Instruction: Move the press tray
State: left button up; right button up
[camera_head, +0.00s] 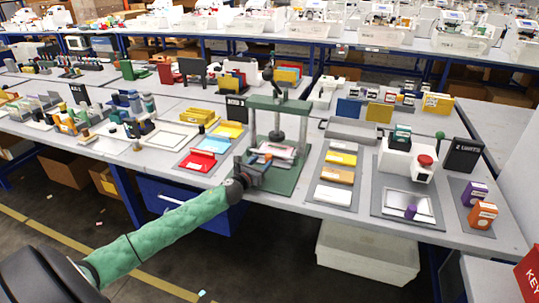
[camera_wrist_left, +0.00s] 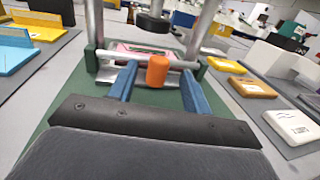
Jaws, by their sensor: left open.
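My left gripper (camera_head: 256,170) is at the press's front edge. In the wrist view my left gripper (camera_wrist_left: 157,80) is open, its blue fingers on either side of the orange grip, with gaps visible. My right gripper is not seen.
Red (camera_head: 197,160) and yellow (camera_head: 228,130) trays lie left of the press. A panel with white, orange and yellow blocks (camera_head: 333,194) lies right. Beyond it stands a white machine with a red button (camera_head: 425,161). The press's two posts flank the tray.

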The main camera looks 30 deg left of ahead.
aim_at(266, 157)
pick_arm(q)
jog(key=w+p, duration=0.1)
jog(key=w, duration=0.3)
jog(key=shift+w+a+r, duration=0.1)
jog(key=shift+w, duration=1)
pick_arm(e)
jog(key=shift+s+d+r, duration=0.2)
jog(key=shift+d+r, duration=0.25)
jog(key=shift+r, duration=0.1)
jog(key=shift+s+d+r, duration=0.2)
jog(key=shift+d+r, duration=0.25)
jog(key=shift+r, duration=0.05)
pick_arm(q)
grip_shut()
